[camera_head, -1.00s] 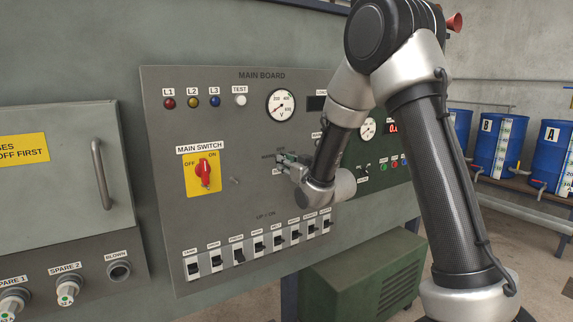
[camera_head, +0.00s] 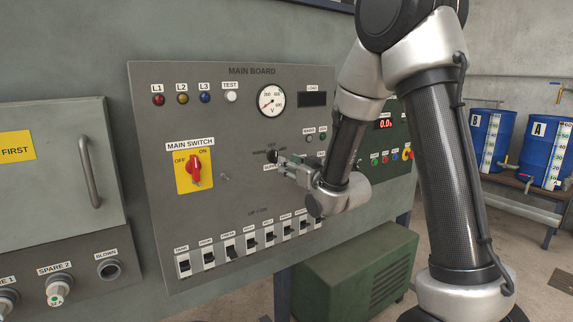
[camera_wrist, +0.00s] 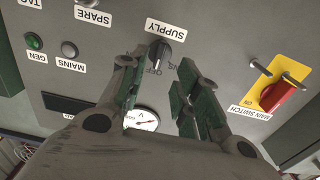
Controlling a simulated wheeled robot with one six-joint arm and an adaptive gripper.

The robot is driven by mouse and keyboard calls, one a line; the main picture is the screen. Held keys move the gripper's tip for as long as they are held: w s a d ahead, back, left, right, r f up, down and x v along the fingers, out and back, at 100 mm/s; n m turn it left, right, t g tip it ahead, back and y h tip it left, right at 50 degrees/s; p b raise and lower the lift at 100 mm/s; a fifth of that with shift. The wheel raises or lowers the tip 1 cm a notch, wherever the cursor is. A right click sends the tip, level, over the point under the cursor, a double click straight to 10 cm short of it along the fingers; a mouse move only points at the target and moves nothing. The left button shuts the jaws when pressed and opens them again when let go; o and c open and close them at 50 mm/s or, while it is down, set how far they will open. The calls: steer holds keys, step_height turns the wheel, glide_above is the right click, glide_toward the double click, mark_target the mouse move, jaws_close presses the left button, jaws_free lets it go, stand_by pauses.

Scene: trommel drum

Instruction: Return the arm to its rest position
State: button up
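My gripper (camera_head: 285,165) is at the main board, just to the right of the black supply knob (camera_head: 271,156). In the wrist view my gripper (camera_wrist: 157,75) has its two green-padded fingers spread, with a clear gap and nothing between them. The supply knob (camera_wrist: 160,53) shows beyond the fingertips and looks apart from them. My arm (camera_head: 345,150) is bent, reaching down and left from its raised elbow to the board.
The main board (camera_head: 150,120) carries a red main switch (camera_head: 196,168), a voltmeter (camera_head: 271,100) and a row of breakers (camera_head: 231,250). A green cabinet (camera_head: 355,270) stands below. Blue barrels (camera_head: 545,150) stand at the right. Open floor lies between.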

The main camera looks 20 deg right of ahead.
steer(key=s+d+f+m+g+h, duration=0.1)
steer(key=s+d+f+g+h, duration=0.1)
steer(key=s+f+g, duration=0.4)
steer(key=s+d+f+g+h, duration=0.2)
steer(key=s+d+f+g, duration=0.1)
steer(key=f, duration=0.6)
steer(key=s+d+r+m+g, duration=0.1)
steer(key=s+d+r, duration=0.1)
steer(key=s+r, duration=0.3)
steer(key=s+d+r+g+h, duration=0.1)
steer(key=s+d+r, duration=0.2)
steer(key=s, duration=1)
steer(key=s+d+r+m+g, duration=0.1)
steer(key=s+d+r, duration=0.1)
steer(key=s+r, duration=0.5)
steer(key=s, duration=0.3)
steer(key=shift+d+r+m+g+h, duration=0.25)
steer(key=shift+r+m+g+h, duration=0.05)
steer(key=shift+r+g, duration=0.1)
